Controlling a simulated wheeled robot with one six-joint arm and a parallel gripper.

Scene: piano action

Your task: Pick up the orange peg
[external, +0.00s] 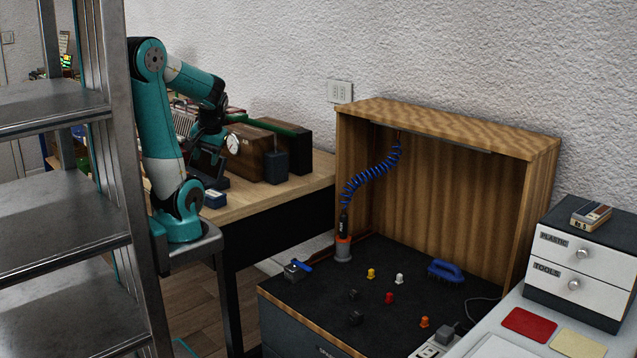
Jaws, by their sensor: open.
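The small orange peg (424,322) stands on the dark top of the work cabinet (335,290), near its front right edge. My gripper (207,166) hangs from my teal arm over the wooden table at the left, far from the peg. It is open, and I see nothing held in it; its fingers are small and dark against the things behind them.
Nearby stand a red peg (389,298), yellow peg (371,273), white peg (399,279) and dark pegs (354,318). A blue brush (446,270) lies behind. A wooden hood (440,122) covers the back; a blue coiled cable (370,178) hangs at left. A ladder (75,180) stands in front.

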